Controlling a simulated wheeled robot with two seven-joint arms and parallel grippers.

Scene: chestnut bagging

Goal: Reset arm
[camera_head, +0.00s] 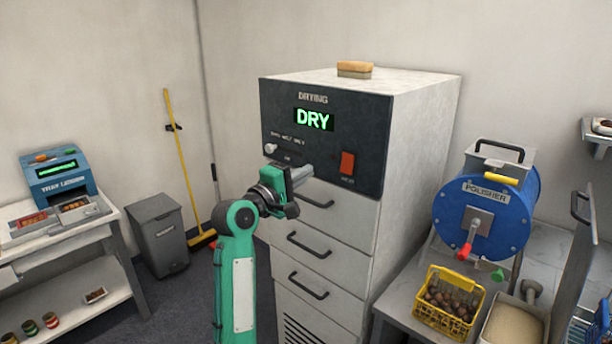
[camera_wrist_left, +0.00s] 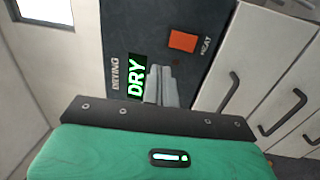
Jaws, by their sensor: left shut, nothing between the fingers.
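My left gripper (camera_head: 302,172) is shut and empty, in front of the drying cabinet (camera_head: 425,150) near the lower edge of its control panel. In the left wrist view its closed fingers (camera_wrist_left: 161,86) show against the dark panel, partly beside the green DRY display (camera_wrist_left: 136,78). The display (camera_head: 314,119) reads DRY in the head view too. The orange-red heat switch (camera_head: 347,163) is to the right of the gripper. Whether the fingers touch the panel cannot be told. My right gripper is not in view.
Drawers with dark handles (camera_head: 308,245) are below the panel. A blue polisher (camera_head: 485,215) and a yellow basket of chestnuts (camera_head: 449,303) stand on the right bench. A grey bin (camera_head: 158,235), a yellow broom (camera_head: 182,150) and a blue machine (camera_head: 60,178) are on the left.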

